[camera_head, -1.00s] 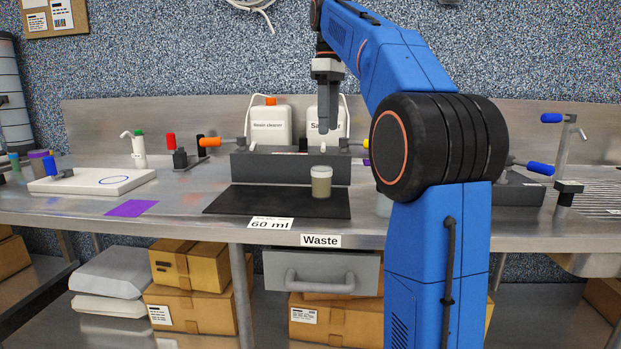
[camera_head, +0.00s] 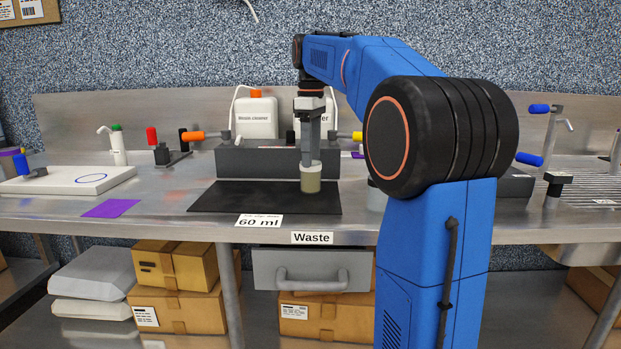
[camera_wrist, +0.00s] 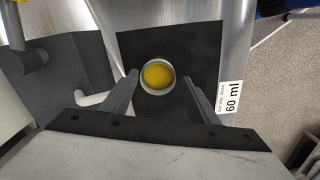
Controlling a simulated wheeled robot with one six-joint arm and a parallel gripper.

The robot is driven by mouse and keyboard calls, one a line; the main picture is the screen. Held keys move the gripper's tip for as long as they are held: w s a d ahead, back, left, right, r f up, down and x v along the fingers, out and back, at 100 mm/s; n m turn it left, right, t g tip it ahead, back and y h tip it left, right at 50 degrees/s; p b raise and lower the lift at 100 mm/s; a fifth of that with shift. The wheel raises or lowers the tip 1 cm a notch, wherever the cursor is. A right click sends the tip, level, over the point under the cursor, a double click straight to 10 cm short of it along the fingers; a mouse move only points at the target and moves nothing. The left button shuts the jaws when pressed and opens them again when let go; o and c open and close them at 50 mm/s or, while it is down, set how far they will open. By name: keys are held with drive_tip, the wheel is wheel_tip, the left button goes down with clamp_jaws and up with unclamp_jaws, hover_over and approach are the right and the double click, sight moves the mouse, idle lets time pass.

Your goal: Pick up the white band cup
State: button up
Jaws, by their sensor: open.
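The white band cup (camera_head: 311,178) stands upright on the black mat (camera_head: 225,197). It has a white band near its rim and a murky yellowish body. In the wrist view the cup (camera_wrist: 157,75) shows from above, round, with yellow contents. My gripper (camera_head: 309,158) points straight down at the cup, its fingertips near the rim. In the wrist view my open gripper (camera_wrist: 136,88) has one finger on each side of the cup's near edge. I cannot tell whether the fingers touch it.
A dark grey block (camera_head: 255,161) with side handles stands behind the mat, with white bottles (camera_head: 256,118) at its back. A "60 ml" label (camera_head: 259,221) lies at the mat's front edge. A white board (camera_head: 70,180) and purple patch (camera_head: 111,208) are to the left.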

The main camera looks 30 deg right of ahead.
sight(310, 172)
drive_tip(key=shift+w+f, duration=0.15)
drive_tip(key=shift+f, duration=1.4)
drive_tip(key=shift+w+f, duration=0.1)
drive_tip(key=shift+f, duration=1.4)
drive_tip(key=shift+c, duration=0.3)
drive_tip(key=c, duration=0.9)
